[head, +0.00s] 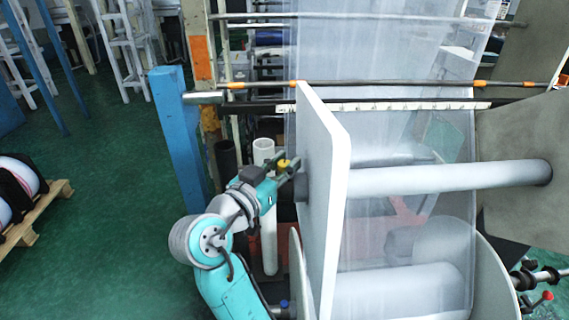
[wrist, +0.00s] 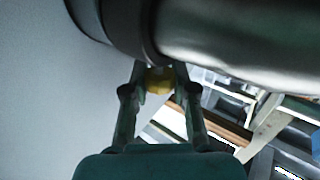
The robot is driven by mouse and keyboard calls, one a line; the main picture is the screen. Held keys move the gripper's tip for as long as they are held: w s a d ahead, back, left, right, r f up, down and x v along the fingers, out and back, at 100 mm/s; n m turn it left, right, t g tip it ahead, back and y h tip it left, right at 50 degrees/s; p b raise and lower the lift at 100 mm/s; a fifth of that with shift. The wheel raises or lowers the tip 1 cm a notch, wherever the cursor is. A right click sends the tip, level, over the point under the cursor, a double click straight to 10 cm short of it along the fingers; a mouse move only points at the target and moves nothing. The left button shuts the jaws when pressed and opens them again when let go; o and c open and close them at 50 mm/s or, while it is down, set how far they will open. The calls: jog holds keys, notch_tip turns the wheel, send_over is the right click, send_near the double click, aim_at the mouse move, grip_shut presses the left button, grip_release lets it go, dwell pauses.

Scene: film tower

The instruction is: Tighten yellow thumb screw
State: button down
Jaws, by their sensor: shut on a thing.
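The yellow thumb screw (head: 283,163) sits beside the dark hub (head: 300,187) at the left end of the roller, by the white side plate (head: 328,190). My gripper (head: 284,167) reaches it from the lower left. In the wrist view, the yellow thumb screw (wrist: 159,80) is between the two fingertips of my gripper (wrist: 158,78), just under the dark collar (wrist: 125,28). The fingers are shut on it and partly cover it. The screw's thread is hidden.
The white side plate stands close to my gripper on the right. A blue post (head: 180,135) and a white upright tube (head: 268,235) stand behind my arm. Clear film (head: 400,130) hangs on the right. The green floor (head: 110,190) at left is open up to a pallet (head: 35,215).

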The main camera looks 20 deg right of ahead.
jog(key=c, duration=0.9)
grip_release()
jog(key=v, duration=1.2)
